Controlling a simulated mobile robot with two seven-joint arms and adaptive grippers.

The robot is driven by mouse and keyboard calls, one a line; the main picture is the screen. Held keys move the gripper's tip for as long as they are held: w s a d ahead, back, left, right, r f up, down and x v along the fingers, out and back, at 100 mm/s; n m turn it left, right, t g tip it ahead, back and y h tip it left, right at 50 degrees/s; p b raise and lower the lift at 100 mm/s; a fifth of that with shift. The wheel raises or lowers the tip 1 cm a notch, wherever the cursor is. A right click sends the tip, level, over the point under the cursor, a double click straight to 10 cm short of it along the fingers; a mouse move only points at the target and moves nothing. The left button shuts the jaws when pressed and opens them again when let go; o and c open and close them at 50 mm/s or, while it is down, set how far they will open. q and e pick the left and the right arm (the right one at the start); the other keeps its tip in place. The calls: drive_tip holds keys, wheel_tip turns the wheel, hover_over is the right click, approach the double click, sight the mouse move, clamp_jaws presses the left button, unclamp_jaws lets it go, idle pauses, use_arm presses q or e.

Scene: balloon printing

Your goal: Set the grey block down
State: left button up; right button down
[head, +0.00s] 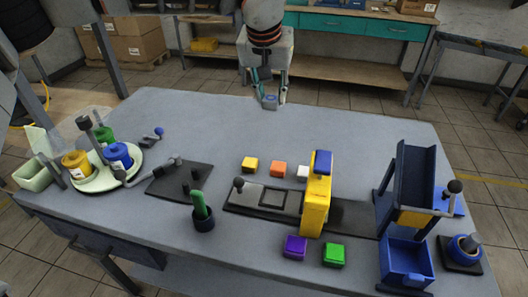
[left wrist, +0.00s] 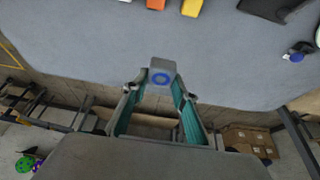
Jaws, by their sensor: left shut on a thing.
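My left gripper (head: 268,94) is at the far edge of the table, top centre in the head view. It is shut on the grey block (head: 270,103), a small block with a blue ring on one face. In the left wrist view the block (left wrist: 161,70) sits between the teal-lined fingertips, at the table's edge. I cannot tell whether the block touches the tabletop. My right gripper is not in view.
The grey table (head: 210,115) is clear around the block. Nearer stand yellow (head: 250,165), orange (head: 278,169) and white (head: 303,171) blocks, and a yellow press (head: 317,205). A round tray (head: 95,183) with ink pots is at left, a blue bin (head: 407,262) at right.

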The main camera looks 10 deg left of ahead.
use_arm(q)
wheel_tip(320, 180, down, 12)
drive_tip(key=shift+r+b, duration=0.1)
drive_tip(key=shift+b, duration=0.65)
wheel_tip(320, 180, down, 5)
drive_tip(key=shift+f+b, duration=0.1)
drive_tip(key=shift+b, duration=0.35)
drive_tip(key=shift+f, duration=0.2)
drive_tip(key=shift+r, duration=0.1)
drive_tip(key=o, duration=1)
